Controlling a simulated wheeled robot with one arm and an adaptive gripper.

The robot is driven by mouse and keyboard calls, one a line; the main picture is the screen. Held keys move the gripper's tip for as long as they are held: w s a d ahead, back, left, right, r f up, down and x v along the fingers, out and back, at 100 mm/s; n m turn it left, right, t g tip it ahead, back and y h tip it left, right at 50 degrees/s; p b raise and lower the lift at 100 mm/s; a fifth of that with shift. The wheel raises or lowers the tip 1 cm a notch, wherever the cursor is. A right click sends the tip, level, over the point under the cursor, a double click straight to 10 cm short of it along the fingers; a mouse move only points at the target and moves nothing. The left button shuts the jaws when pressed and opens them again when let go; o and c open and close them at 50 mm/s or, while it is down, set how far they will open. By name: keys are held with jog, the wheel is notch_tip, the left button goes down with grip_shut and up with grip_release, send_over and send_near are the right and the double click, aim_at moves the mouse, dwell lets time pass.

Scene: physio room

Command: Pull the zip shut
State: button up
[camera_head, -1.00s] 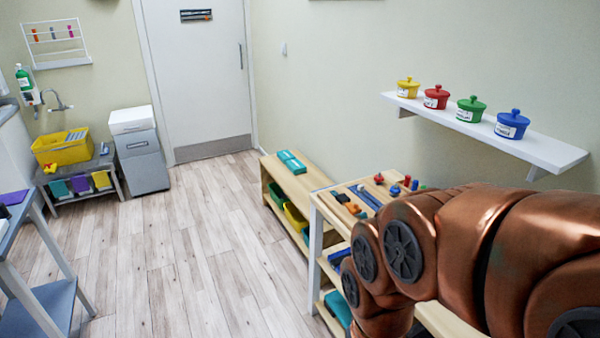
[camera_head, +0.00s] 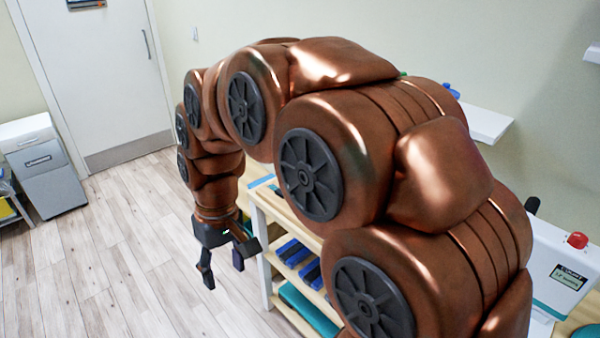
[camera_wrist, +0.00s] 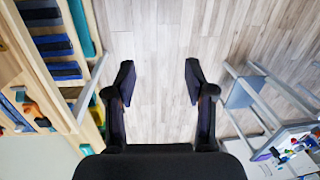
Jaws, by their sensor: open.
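My gripper (camera_head: 222,272) hangs at the end of my raised arm in the head view, pointing down over the floor beside the wooden shelf unit. In the wrist view my gripper (camera_wrist: 159,82) has its two dark fingers well apart, with only bare floor between them. It is open and empty. I cannot make out a zip in either view. My arm covers much of the middle of the head view and hides part of the shelf unit and wall.
The wooden shelf unit (camera_head: 266,238) holds blue items and a teal one. A white device with a red button (camera_head: 577,240) stands at the right. A grey-legged table (camera_wrist: 254,80) shows in the wrist view. The wooden floor (camera_head: 120,260) is clear at left.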

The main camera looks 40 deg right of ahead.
jog(key=w+d+t+y+p, duration=0.1)
jog(key=w+d+t, duration=0.1)
jog(key=w+d, duration=0.95)
jog(key=w+d+t+p, duration=0.1)
jog(key=w+d, duration=0.7)
jog(key=w, duration=0.6)
jog(key=w+d+f+t+h+p, duration=0.1)
jog(key=d+f, duration=0.3)
jog(key=d, duration=0.6)
jog(key=w+d+f, duration=0.2)
jog(key=d+f, duration=0.2)
jog(key=d, duration=0.7)
jog(key=w+d+f+t+h+p, duration=0.1)
jog(key=d+f, duration=0.3)
jog(key=d, duration=0.6)
jog(key=shift+m, duration=0.4)
jog(key=shift+p+x, duration=1.35)
jog(key=shift+x, duration=2.7)
